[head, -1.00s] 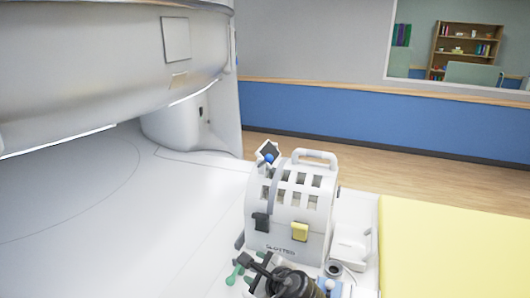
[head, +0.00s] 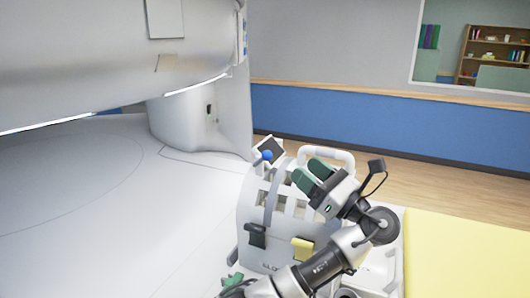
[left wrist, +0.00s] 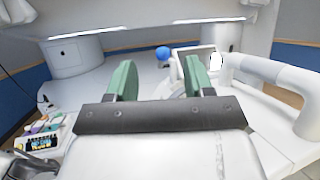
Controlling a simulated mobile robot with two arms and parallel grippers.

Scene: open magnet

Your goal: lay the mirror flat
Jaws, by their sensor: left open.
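The mirror (head: 271,149) is a small dark square plate in a pale frame, tilted up at the top of the white head coil (head: 262,217). A blue ball knob (head: 266,156) sits at its side. In the left wrist view the mirror (left wrist: 208,57) and blue knob (left wrist: 162,53) show beyond the fingers. My left gripper (head: 309,174) is open and empty, above the coil and right of the mirror, its green fingers pointing up-left toward it. The fingers (left wrist: 158,80) are apart from the knob.
The scanner bore (head: 110,75) hangs over the white bed at the left. The coil's carrying handle (head: 328,151) stands just behind my gripper. A yellow pad (head: 465,255) lies at the right. A panel with coloured parts (left wrist: 42,136) shows at the left wrist view's lower left.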

